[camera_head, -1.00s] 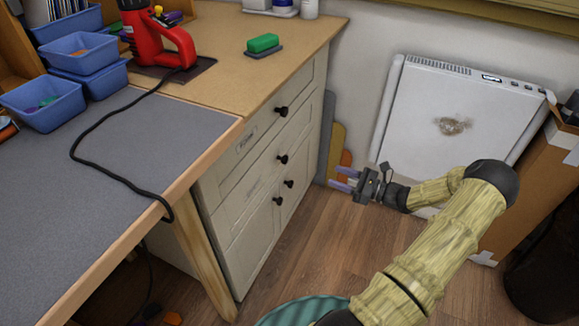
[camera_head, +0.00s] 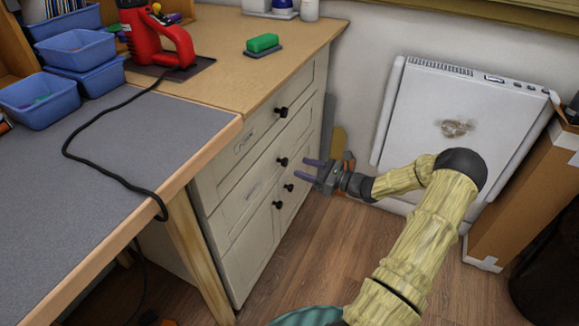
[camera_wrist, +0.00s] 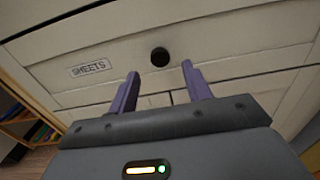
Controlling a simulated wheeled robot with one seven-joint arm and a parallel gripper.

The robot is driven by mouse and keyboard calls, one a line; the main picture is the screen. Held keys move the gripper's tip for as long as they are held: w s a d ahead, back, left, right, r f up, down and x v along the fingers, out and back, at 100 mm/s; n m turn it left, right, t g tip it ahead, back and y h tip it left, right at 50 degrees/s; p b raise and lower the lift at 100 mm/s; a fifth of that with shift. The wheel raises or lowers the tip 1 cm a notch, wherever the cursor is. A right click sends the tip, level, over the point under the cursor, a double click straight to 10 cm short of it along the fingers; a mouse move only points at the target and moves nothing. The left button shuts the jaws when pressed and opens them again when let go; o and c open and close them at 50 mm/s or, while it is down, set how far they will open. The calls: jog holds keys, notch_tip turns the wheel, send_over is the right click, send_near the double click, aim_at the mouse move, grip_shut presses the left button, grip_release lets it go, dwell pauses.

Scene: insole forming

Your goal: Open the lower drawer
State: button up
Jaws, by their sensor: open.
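The cream cabinet (camera_head: 254,240) has two drawers above a lower section with two knobs. The lower drawer (camera_head: 236,198) looks closed; its round black knob (camera_head: 282,161) shows in the head view. In the wrist view this drawer front (camera_wrist: 225,52) carries a label reading SHEETS (camera_wrist: 90,68) and its knob (camera_wrist: 160,56). My gripper (camera_head: 304,170) is open and empty, to the right of the knob and apart from it. In the wrist view my gripper's (camera_wrist: 160,72) two purple fingers point at the drawer front, with the knob between their tips in the picture, seemingly just beyond them.
The upper drawer's knob (camera_head: 281,111) sits above. Two lower knobs (camera_head: 288,187) (camera_head: 277,204) stick out close below my fingers. A white panel unit (camera_head: 455,110) leans on the wall and a cardboard box (camera_head: 525,195) stands at right. The wooden floor before the cabinet is clear.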

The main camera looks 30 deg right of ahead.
aim_at(287, 162)
jog(key=b+x, duration=0.1)
jog(key=x, duration=0.5)
jog(key=shift+w, duration=0.1)
grip_shut()
